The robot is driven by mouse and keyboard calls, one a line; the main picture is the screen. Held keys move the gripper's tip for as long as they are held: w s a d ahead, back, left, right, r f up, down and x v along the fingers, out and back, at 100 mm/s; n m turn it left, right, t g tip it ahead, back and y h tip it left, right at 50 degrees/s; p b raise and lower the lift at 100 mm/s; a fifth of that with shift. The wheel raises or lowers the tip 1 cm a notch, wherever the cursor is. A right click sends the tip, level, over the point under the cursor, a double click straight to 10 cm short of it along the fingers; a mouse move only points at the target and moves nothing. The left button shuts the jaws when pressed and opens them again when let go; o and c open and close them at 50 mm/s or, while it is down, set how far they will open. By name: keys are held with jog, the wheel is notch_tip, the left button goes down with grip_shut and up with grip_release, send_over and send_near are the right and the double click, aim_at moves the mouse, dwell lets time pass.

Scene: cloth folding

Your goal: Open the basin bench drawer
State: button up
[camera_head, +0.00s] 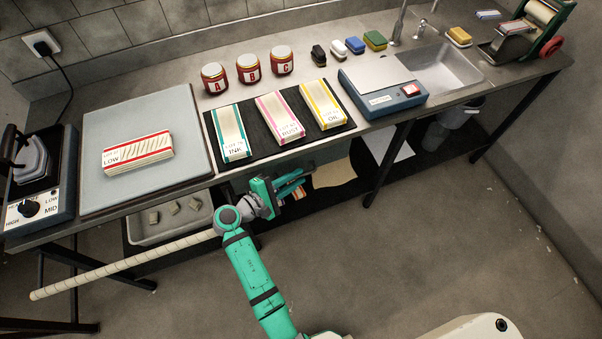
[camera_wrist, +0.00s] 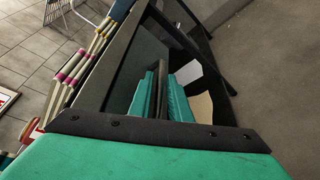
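My gripper (camera_head: 298,184) is in front of the bench's front edge, below the black mat. Its two teal fingers show apart in the wrist view (camera_wrist: 163,92), with a dark bar (camera_wrist: 161,72) between them. The bar looks like a drawer handle; I cannot tell whether the fingers touch it. A grey-green panel under the bench top (camera_head: 318,155), likely the drawer front, is partly hidden by my gripper. It also shows in the wrist view (camera_wrist: 143,62). It looks shut.
The bench top (camera_head: 345,137) carries labelled cloth stacks, jars, a scale (camera_head: 382,92) and a sink (camera_head: 440,68). A grey tray (camera_head: 160,222) with small blocks sits below at left. Black bench legs (camera_head: 388,165) stand to the right. The floor in front is clear.

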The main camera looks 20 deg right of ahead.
jog(key=shift+x, duration=1.4)
jog(key=shift+c, duration=0.3)
grip_shut()
